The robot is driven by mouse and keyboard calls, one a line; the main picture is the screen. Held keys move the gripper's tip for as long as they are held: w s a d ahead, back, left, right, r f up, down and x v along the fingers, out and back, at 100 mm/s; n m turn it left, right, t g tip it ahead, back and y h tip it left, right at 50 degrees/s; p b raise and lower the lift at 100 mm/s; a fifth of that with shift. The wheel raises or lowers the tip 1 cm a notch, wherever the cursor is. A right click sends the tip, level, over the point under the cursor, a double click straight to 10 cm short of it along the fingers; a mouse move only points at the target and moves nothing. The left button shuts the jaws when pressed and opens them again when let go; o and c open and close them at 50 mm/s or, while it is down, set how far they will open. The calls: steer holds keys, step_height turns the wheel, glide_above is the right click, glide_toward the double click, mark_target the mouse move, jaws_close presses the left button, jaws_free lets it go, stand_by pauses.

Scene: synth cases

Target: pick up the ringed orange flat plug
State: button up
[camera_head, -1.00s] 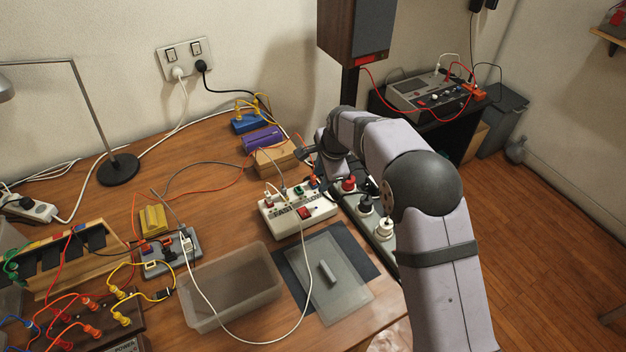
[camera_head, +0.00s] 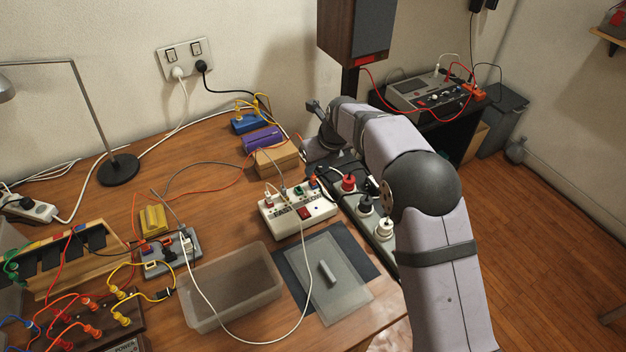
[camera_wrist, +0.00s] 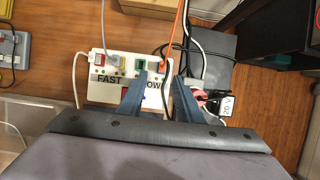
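No ring mark is clear, so I cannot tell which orange plug is the ringed one. A flat-looking orange plug (camera_head: 478,91) lies by the grey device at the back right. Orange round-looking plugs (camera_head: 92,304) sit on the brown board at the lower left.
The white strip (camera_head: 302,218) holds several plugs and trailing cables. A grey strip with red, black and white plugs (camera_head: 366,204) stands right of it. A clear bin (camera_head: 222,312), a wooden block (camera_head: 277,160) and a dark mat (camera_head: 352,252) lie around. Bare wood shows at the left centre.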

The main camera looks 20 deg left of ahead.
mark_target(313, 176)
steer(key=shift+w+p+x, duration=0.15)
steer(key=shift+p+x, duration=0.5)
steer(key=shift+x, duration=1.15)
steer(key=shift+w+p+x, duration=0.1)
steer(key=shift+p+x, duration=0.5)
steer(key=shift+x, duration=1.2)
steer(key=shift+c, duration=0.6)
jaws_close()
